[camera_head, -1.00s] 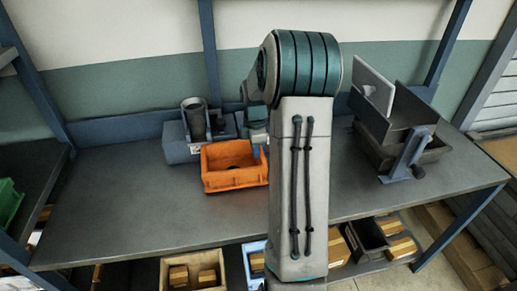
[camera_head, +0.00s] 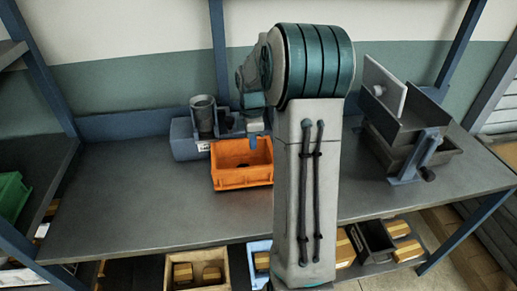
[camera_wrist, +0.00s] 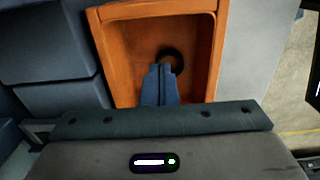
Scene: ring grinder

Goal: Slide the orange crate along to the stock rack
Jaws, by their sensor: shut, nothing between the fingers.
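The orange crate (camera_head: 243,184) stands on the grey workbench (camera_head: 130,205), just in front of a grey machine with a dark cylinder. In the wrist view the crate (camera_wrist: 117,60) lies beneath my gripper, and a dark round thing (camera_wrist: 178,58) shows inside it. My gripper (camera_head: 253,143) is over the crate's back right part, partly beside my arm. In the wrist view my gripper (camera_wrist: 160,70) has its blue fingers together and empty, pointing into the crate's opening. Whether they touch the crate is unclear. A shelf rack (camera_head: 55,165) stands at the far left.
The grey machine (camera_head: 187,140) sits close behind the crate. A dark hopper-like machine (camera_head: 400,125) stands on the right of the bench. A green bin (camera_head: 12,195) is on the left rack. The bench is clear left of the crate. Boxes lie on the shelf below.

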